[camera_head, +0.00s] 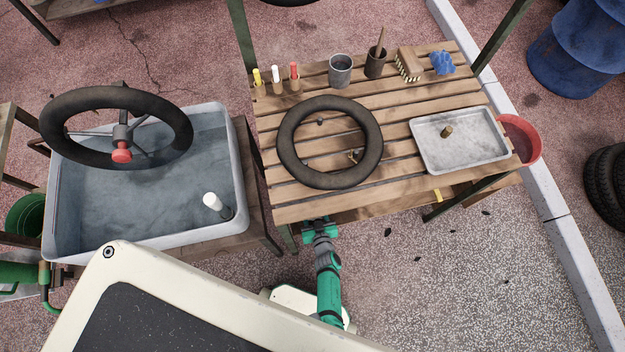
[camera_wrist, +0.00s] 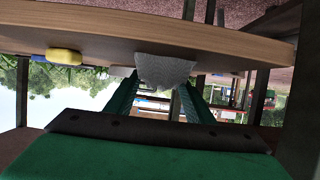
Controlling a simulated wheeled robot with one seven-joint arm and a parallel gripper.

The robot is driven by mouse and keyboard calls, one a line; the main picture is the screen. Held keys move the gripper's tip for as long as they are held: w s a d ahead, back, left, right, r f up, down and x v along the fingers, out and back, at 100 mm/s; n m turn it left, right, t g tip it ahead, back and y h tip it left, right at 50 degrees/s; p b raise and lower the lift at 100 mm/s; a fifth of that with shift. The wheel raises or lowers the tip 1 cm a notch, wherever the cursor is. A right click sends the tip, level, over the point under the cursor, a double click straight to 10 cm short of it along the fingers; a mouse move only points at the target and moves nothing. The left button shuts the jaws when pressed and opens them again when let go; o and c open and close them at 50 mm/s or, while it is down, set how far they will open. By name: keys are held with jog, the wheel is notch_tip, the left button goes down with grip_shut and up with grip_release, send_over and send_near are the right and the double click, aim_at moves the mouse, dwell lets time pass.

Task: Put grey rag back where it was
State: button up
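The grey rag (camera_wrist: 163,69) shows in the wrist view as a small grey cloth at the edge of a wooden board (camera_wrist: 90,30). That view looks upside down, so the rag appears to lie on top of the board. My gripper (camera_wrist: 160,95) has its two green fingers apart, with the rag at or just beyond their tips. I cannot tell whether they touch it. In the head view my gripper (camera_head: 319,226) is low at the front edge of the slatted table, its fingertips partly hidden. I do not see the rag there.
A yellow object (camera_wrist: 63,56) sits on the same board, beside the rag. The slatted table (camera_head: 300,207) carries a black ring (camera_head: 290,165), a metal tray (camera_head: 418,142), cups and markers. A water tub (camera_head: 238,185) stands left. The ground right of my arm is mostly clear.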

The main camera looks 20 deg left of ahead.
jog(key=o, duration=0.4)
jog(key=shift+c, duration=0.2)
jog(key=v, duration=1.2)
jog(key=s+d+r+m+t+h, duration=0.1)
jog(key=s+d+r+h, duration=0.15)
jog(key=r, duration=0.45)
jog(key=s+d+r+m+t+h, duration=0.1)
jog(key=s+d+r, duration=0.25)
jog(key=r, duration=0.45)
jog(key=s+r+m+t+h, duration=0.1)
jog(key=s+r+m+h, duration=0.1)
jog(key=r, duration=1)
jog(key=s+r+m+t+h, duration=0.1)
jog(key=s+r+m+h, duration=0.1)
jog(key=r, duration=0.9)
jog(key=shift+s+d+r+m, duration=0.2)
jog(key=shift+s+r+m, duration=0.2)
jog(key=shift+s, duration=0.25)
